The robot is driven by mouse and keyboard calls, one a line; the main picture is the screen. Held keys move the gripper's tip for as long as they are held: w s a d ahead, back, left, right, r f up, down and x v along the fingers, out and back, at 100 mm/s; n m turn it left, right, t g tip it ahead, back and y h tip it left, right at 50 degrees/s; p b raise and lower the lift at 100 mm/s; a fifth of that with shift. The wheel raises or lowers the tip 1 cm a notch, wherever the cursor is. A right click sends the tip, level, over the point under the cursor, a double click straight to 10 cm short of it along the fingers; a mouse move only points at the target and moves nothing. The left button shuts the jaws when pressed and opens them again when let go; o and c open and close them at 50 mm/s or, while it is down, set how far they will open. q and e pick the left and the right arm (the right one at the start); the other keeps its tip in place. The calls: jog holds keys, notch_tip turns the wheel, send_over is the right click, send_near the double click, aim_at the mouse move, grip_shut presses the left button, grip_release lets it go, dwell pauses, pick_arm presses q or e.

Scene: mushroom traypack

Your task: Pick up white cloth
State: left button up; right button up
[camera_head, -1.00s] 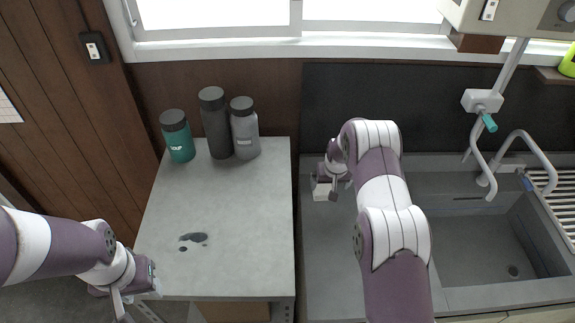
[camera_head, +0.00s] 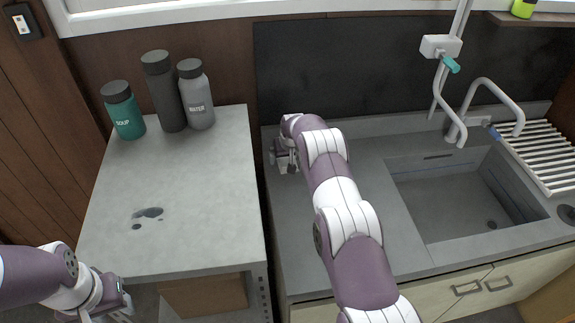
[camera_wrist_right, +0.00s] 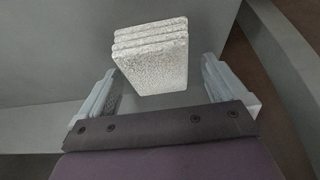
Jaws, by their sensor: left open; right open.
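The white cloth (camera_wrist_right: 150,62) is a folded, layered, rough-textured stack in the right wrist view. It lies between and a little beyond the fingertips of my right gripper, with a gap visible on each side. My right gripper (camera_head: 284,162) is open near the back left corner of the sink counter. In the head view the cloth cannot be clearly told apart from the gripper. My left gripper (camera_head: 118,308) is open and empty in front of the grey side table, low in the picture; its fingertips are partly cut off.
The grey side table (camera_head: 205,190) holds a green soup bottle (camera_head: 124,112), a dark bottle (camera_head: 163,92), a grey water bottle (camera_head: 196,97) and a dark stain (camera_head: 148,213). The sink (camera_head: 450,205), faucet (camera_head: 468,112) and drying rack (camera_head: 545,155) stand right of my right arm.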

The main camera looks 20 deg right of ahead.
jog(key=shift+f+b, duration=0.2)
jog(key=shift+b, duration=0.35)
dwell(0.4)
jog(key=c, duration=1.1)
